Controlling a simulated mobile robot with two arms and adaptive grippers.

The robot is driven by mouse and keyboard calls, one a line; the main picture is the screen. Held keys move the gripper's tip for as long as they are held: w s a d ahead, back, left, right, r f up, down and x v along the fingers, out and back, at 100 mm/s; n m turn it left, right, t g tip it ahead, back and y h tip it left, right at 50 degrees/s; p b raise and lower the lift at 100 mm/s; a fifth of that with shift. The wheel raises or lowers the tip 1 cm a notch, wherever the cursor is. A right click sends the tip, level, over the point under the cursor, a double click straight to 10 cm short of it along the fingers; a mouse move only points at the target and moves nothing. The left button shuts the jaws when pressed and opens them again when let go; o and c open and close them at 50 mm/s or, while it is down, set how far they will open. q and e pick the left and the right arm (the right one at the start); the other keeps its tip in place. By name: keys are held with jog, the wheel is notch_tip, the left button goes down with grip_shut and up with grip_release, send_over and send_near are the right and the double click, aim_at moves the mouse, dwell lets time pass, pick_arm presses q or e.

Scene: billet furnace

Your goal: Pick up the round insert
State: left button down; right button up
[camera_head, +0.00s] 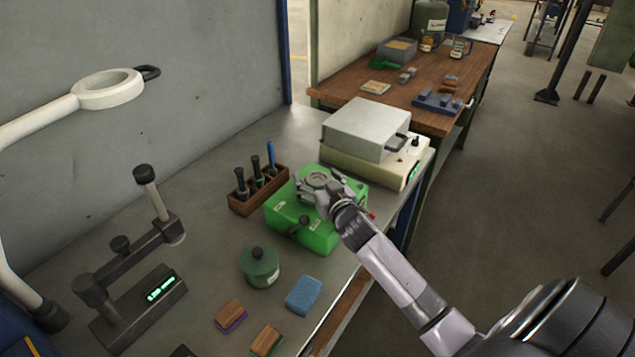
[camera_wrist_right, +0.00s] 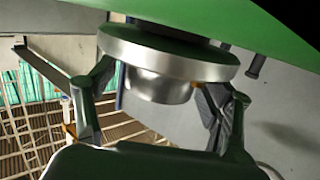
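The round insert (camera_wrist_right: 160,88) is a shiny metal cylinder below a wider round flange (camera_wrist_right: 165,52) in the right wrist view. In the head view, a round grey metal part (camera_head: 319,179) sits on top of the green device (camera_head: 318,232). My right gripper (camera_head: 325,192) is at that part, coming from the lower right. In the wrist view its two fingers (camera_wrist_right: 158,90) stand on either side of the cylinder, with a narrow gap at the left finger. Contact at the right finger is unclear. My left gripper is not in view.
A grey and cream box unit (camera_head: 368,135) stands just behind the green device. A wooden tool holder (camera_head: 258,190) is to its left. A green lidded pot (camera_head: 260,266), a blue block (camera_head: 304,295) and brushes (camera_head: 231,315) are in front. A magnifier lamp (camera_head: 105,90) hangs at left.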

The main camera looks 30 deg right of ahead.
grip_shut()
jog(key=shift+r, duration=0.1)
dwell(0.9)
